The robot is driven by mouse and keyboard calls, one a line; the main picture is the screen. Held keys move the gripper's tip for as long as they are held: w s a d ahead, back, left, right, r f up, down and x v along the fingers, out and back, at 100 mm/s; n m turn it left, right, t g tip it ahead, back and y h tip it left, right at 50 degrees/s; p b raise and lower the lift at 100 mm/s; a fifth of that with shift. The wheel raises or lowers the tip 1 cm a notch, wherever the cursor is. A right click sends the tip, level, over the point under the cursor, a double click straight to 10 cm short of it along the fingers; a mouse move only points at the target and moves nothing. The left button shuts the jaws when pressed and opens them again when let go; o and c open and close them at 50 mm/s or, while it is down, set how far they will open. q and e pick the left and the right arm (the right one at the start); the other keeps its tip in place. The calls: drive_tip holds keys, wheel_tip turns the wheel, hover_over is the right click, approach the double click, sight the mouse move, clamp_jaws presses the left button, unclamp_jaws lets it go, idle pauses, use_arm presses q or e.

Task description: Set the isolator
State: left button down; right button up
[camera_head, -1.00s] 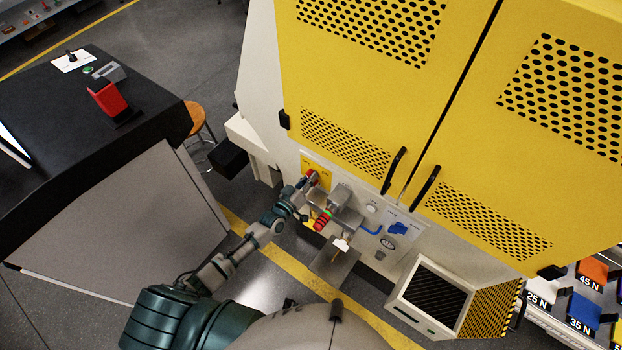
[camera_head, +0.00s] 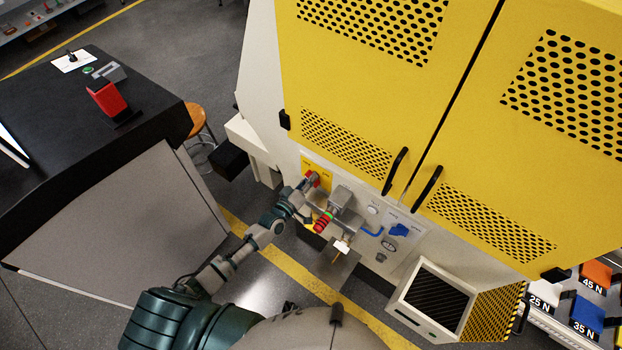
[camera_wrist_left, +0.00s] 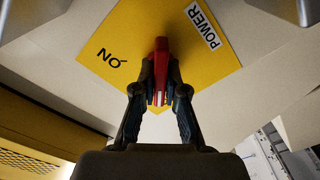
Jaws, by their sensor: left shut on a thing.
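The isolator's red handle (camera_wrist_left: 160,72) sticks out from a yellow plate (camera_wrist_left: 112,58) marked "POWER" and "ON" in the left wrist view. My left gripper (camera_wrist_left: 160,92) is shut on the red handle, one finger on each side. In the head view the yellow plate (camera_head: 323,167) is at the lower left of the machine's front, and my left gripper (camera_head: 308,183) is at the red handle there. The fingers and arm hide part of the handle and plate. My right gripper does not show in either view.
A grey block with a red-and-green part (camera_head: 323,222) sits just right of my left gripper. The yellow machine doors (camera_head: 380,90) rise above. A black-topped bench (camera_head: 60,130) stands at left.

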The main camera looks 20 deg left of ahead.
use_arm(q)
drive_tip(key=c, duration=1.2)
unclamp_jaws()
drive_tip(key=shift+a+f, duration=0.1)
drive_tip(key=shift+a, duration=0.05)
drive_tip(key=v, duration=1.2)
drive_tip(key=shift+w, duration=0.1)
drive_tip(key=s+a+f+m+g+y, duration=0.1)
drive_tip(key=s+a+f+g+y, duration=0.3)
drive_tip(key=f, duration=0.7)
drive_tip(key=s+f+m+g+h, duration=0.1)
drive_tip(key=s+f+m, duration=0.1)
drive_tip(key=s+f, duration=0.6)
drive_tip(key=s+a+f+m+g+y, duration=0.1)
drive_tip(key=s+a+f+g+y, duration=0.15)
drive_tip(key=f, duration=1.05)
drive_tip(key=s+d+f+m+g, duration=0.1)
drive_tip(key=s+f, duration=0.3)
drive_tip(key=s, duration=0.5)
drive_tip(key=s+d+f+m+g, duration=0.1)
drive_tip(key=s+f+g, duration=0.3)
drive_tip(key=s, duration=0.5)
drive_tip(key=s+d+f+m+g, duration=0.1)
drive_tip(key=s+f+g, duration=0.2)
drive_tip(key=s, duration=0.7)
wheel_tip(320, 180, down, 3)
drive_tip(key=shift+d+r+m+g+y, duration=0.1)
drive_tip(key=shift+r+m+g+y, duration=0.15)
drive_tip(key=shift+m+y, duration=0.15)
